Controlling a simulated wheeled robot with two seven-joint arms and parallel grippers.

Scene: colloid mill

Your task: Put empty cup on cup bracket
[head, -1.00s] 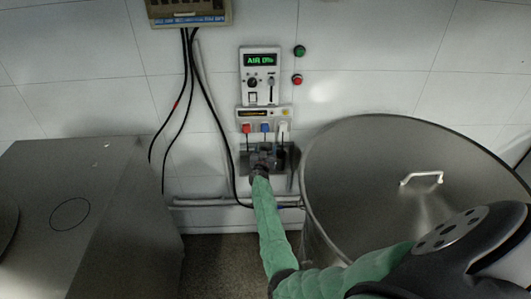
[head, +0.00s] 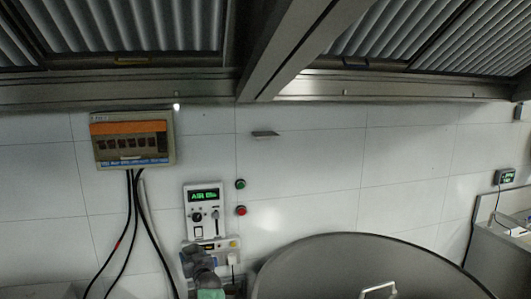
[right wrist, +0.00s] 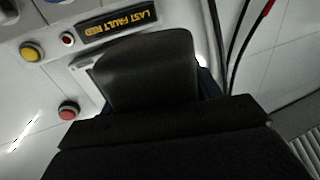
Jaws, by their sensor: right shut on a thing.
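My right gripper (head: 202,264) is dark grey and shows at the bottom of the head view, in front of the wall below the control panel. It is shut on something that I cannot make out. In the right wrist view the dark gripper (right wrist: 150,75) fills the middle and hides what it holds. No cup is clearly visible. A small thin grey plate (head: 265,134), perhaps the cup bracket, sticks out from the wall above and right of the gripper, apart from it. My left gripper is not in view.
A white control panel (head: 204,208) with a green display is close to my right gripper, with green and red buttons beside it. A large steel vessel (head: 330,262) stands at the lower right. Black cables hang from an orange-topped box (head: 132,140). A steel hood (head: 150,82) runs overhead.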

